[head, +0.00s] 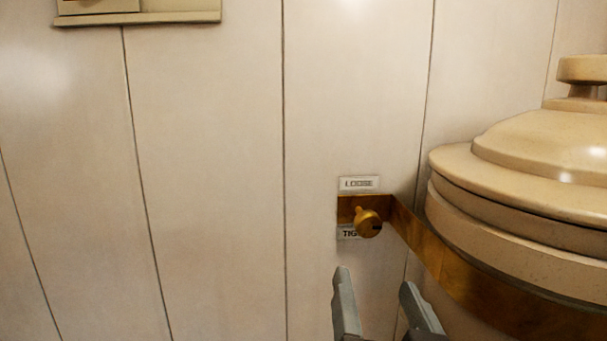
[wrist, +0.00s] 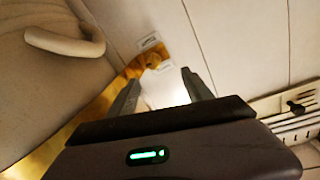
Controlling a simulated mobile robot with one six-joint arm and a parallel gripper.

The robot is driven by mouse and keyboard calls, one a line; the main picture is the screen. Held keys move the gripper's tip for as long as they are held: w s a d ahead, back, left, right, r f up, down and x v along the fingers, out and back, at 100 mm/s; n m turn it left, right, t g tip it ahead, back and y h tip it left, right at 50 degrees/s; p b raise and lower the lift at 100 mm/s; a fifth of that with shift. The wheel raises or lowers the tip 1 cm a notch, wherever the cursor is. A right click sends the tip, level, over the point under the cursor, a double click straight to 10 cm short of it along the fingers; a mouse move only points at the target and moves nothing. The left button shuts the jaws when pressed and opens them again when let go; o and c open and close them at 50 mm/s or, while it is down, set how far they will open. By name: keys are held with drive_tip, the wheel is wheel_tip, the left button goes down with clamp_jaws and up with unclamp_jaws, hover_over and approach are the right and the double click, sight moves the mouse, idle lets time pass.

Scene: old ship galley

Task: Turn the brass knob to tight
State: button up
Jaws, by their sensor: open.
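The brass knob (head: 368,223) sits on a brass bracket plate on the panelled wall, with a LOOSE label (head: 359,183) above it and a TIGHT label (head: 348,233) below, partly hidden by the knob. In the wrist view the knob (wrist: 153,60) shows small, beyond and between the fingertips. My gripper (head: 376,280) is open and empty, below the knob in the head view and apart from it. In the wrist view my gripper (wrist: 159,76) has its two grey fingers spread. Which way the knob is set is hard to tell.
A brass strap (head: 440,262) runs from the knob's plate around a large cream lidded vessel (head: 520,220) at the right. A cream wall fixture (head: 140,14) is at the top left. In the wrist view, a slotted rack (wrist: 300,115) is at the right. The wall left of the knob is clear.

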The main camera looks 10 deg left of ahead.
sight(369, 228)
drive_tip(key=shift+h, duration=0.3)
drive_tip(key=w, duration=0.5)
drive_tip(key=w+b, duration=0.1)
drive_tip(key=w, duration=0.5)
drive_tip(key=w+a+b, duration=0.1)
drive_tip(key=w, duration=0.4)
drive_tip(key=shift+w, duration=0.2)
drive_tip(key=shift+s, duration=0.1)
clamp_jaws()
